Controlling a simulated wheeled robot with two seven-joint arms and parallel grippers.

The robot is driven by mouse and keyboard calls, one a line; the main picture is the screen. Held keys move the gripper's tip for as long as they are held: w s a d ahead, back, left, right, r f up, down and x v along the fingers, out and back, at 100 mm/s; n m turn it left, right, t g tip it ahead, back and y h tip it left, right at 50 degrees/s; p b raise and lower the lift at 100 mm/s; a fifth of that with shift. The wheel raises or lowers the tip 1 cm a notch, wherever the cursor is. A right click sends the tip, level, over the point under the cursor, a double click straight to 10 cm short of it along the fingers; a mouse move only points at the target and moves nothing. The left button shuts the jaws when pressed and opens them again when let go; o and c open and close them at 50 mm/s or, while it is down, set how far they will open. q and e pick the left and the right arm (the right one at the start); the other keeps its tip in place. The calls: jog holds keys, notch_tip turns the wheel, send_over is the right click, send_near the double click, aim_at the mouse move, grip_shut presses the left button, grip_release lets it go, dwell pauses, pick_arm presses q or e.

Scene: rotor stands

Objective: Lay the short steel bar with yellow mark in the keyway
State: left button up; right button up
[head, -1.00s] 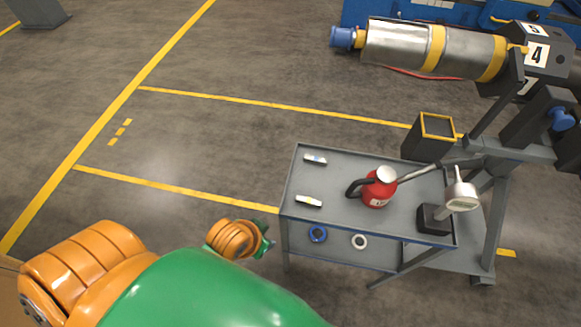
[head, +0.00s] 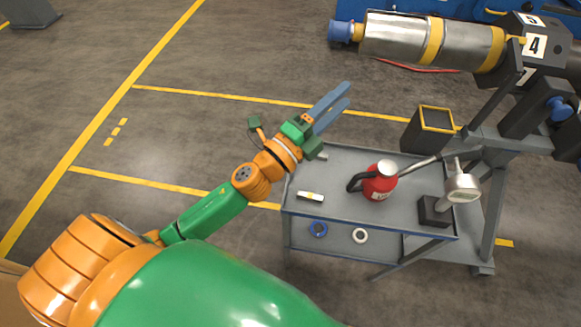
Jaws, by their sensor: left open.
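A short steel bar with a yellow mark (head: 310,196) lies on the top of the grey cart, near its left front corner. A second short bar (head: 322,156) lies farther back on the cart, mostly hidden by my left gripper. My left gripper (head: 346,95) is open and empty, its blue-grey fingers pointing up and right past the cart's back left corner. The steel rotor (head: 395,39) with yellow bands is held on a stand at the upper right. I cannot clearly make out its keyway. My right gripper is not in view.
A dark box (head: 430,129) stands behind. The floor left is clear.

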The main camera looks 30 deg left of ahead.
pick_arm(q)
jog(key=s+d+r+m+g+h, duration=0.1)
jog(key=s+d+m+g+h, duration=0.2)
jog(key=d+m+g+h, duration=0.75)
jog(key=m+g+y, duration=0.8)
jog(key=m+y, duration=0.5)
jog(key=m, duration=0.6)
send_near(309, 195)
jog(key=b+x, duration=0.7)
jog(key=shift+f, duration=0.4)
jog(key=shift+d+f, duration=0.25)
jog(key=shift+f, duration=0.05)
jog(key=shift+r, duration=0.1)
